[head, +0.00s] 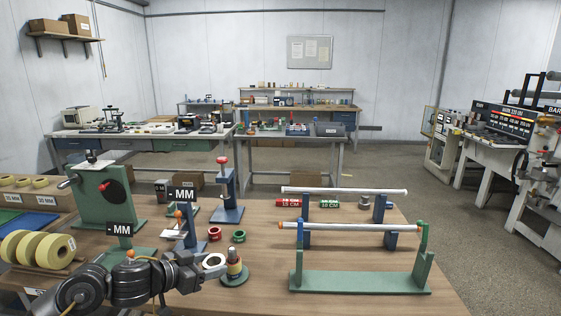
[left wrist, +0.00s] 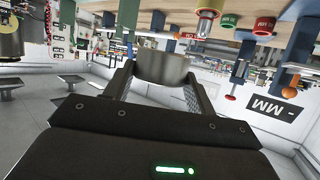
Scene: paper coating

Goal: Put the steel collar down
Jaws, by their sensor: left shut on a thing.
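My left gripper (head: 211,264) comes in from the left over the table's front part and is shut on the steel collar (head: 215,259). In the left wrist view the collar (left wrist: 162,67) sits between the two fingers as a plain grey metal ring. In the head view it is held just left of a stand with stacked coloured rings (head: 234,262) on a round green base. From these views I cannot tell whether the collar touches that stand or how high it is above the table. My right gripper is not in view.
A red ring (head: 214,234) and a green ring (head: 239,236) lie behind the collar. A roller on a green stand (head: 360,282) is at the right. Blue posts and "MM" signs (head: 182,194) stand behind my arm. Tape rolls (head: 22,247) are at the left. Bare wood (head: 263,255) lies between.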

